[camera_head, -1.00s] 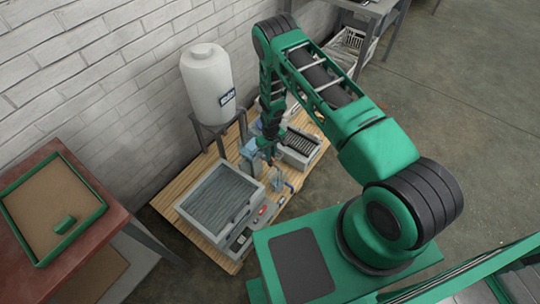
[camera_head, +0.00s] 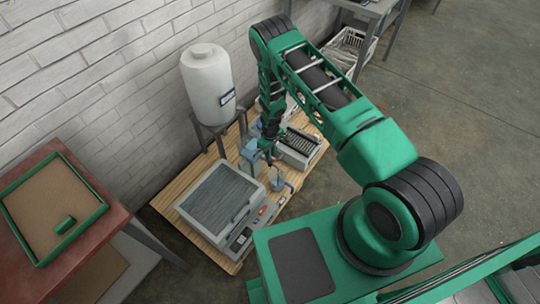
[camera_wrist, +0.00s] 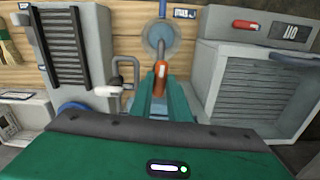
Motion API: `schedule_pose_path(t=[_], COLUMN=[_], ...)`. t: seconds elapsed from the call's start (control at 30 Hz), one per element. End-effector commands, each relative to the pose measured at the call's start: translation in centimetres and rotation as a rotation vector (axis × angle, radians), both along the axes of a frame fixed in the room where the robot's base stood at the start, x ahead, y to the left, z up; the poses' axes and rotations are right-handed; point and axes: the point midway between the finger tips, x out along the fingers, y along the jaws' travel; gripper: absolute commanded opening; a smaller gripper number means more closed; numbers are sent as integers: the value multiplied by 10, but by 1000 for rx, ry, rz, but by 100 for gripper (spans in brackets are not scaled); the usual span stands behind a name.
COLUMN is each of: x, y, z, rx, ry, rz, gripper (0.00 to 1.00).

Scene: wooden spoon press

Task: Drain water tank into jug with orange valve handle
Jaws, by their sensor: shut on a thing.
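The white water tank (camera_head: 207,88) stands on a grey stand by the brick wall. The orange valve handle (camera_wrist: 161,70) is between my green fingertips in the wrist view. My gripper (camera_wrist: 160,88) is shut on it; in the head view my gripper (camera_head: 267,155) is small, low beside the machines. A bluish, see-through round vessel, apparently the jug (camera_wrist: 161,38), lies just beyond the handle, with a blue streak above it. The jug also shows in the head view (camera_head: 280,182), right of my gripper. Its water level is hard to tell.
A grey press-like machine (camera_head: 222,197) with a ribbed panel is left of the jug. A slatted grey machine (camera_head: 299,146) is behind on the right. A white-handled valve (camera_wrist: 105,90) sits close left of my fingers. A red-topped table (camera_head: 30,255) stands at far left.

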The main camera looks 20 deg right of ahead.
Motion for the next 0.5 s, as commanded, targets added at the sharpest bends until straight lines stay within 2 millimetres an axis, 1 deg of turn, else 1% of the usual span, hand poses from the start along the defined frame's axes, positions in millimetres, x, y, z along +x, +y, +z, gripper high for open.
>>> schedule_pose_path(t=[0.03,0.07,0.1,0.13,0.4,0.5], x=[2,2,2,2,1,1], y=[0,0,0,0,0,0], z=[1,1,1,1,1,4], rx=[0,0,0,0,0,0], ry=[-4,-4,-4,-4,-1,-1], rz=[0,0,0,0,-1,-1], gripper=[0,20,30,34,34,34])
